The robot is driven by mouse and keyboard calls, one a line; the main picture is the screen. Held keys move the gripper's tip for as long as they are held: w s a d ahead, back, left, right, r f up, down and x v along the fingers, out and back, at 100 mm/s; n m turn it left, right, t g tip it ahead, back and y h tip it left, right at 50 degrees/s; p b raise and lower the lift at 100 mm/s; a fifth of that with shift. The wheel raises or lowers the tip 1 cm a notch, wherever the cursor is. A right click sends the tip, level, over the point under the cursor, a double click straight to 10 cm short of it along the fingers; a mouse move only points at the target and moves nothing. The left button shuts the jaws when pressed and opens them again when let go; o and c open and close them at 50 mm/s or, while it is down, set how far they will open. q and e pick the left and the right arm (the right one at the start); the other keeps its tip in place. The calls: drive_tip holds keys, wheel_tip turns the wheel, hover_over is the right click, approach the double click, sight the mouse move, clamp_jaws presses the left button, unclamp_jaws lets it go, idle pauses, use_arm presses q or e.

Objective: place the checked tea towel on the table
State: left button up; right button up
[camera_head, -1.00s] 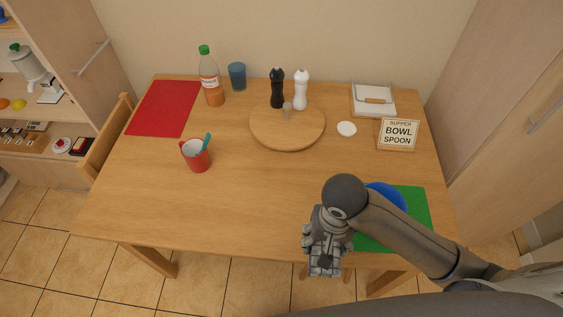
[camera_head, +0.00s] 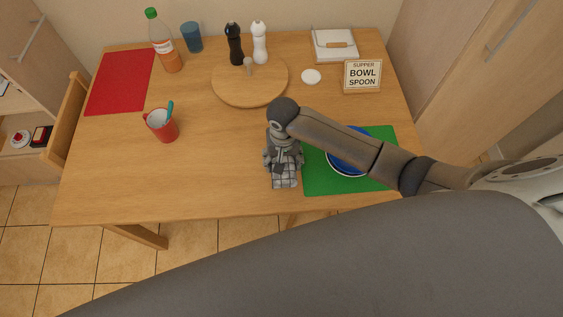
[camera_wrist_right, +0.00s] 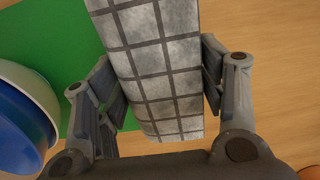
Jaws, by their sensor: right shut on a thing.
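The checked tea towel (camera_head: 285,181), grey with dark grid lines, hangs in my right gripper (camera_head: 283,162). In the right wrist view the towel (camera_wrist_right: 160,70) fills the space between the two fingers of the gripper (camera_wrist_right: 162,92), which is shut on it. The gripper is over the front part of the wooden table (camera_head: 200,180), just left of the green placemat (camera_head: 320,182). I cannot tell whether the towel's lower end touches the table. My left gripper is not in view.
A blue bowl (camera_head: 347,166) sits on the green placemat, partly behind my right arm. A red mug (camera_head: 163,128), round wooden board (camera_head: 235,95) with shakers, bottle (camera_head: 166,45) and sign (camera_head: 362,76) stand farther back. The table's front left is clear.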

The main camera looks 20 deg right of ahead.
drive_tip(key=shift+w+f, duration=0.5)
drive_tip(key=shift+f, duration=1.6)
drive_tip(key=o, duration=0.9)
drive_tip(key=shift+f, duration=0.1)
wheel_tip(320, 180, up, 12)
drive_tip(key=shift+r, duration=0.15)
drive_tip(key=shift+s, duration=0.1)
